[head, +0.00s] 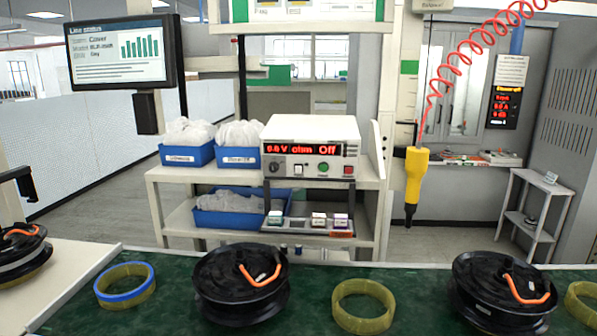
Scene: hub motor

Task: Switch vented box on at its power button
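The vented box (311,130) is a white bench instrument on the upper shelf of a rack, behind the green belt. Its red display reads 0.0 V ohm Off. Its front has a dark knob (274,167), a white switch (298,169), a green button (323,167) and a red button (348,170). I cannot tell from labels which is the power button. Nothing touches the box front. Neither of my grippers is in view.
A green belt (185,314) crosses the front, carrying black hub motors (240,284) (503,290) and yellow rings (363,306). Below the box is a tray (310,227) with coloured blocks. Blue bins (187,154) stand left; a yellow screwdriver (415,178) hangs right.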

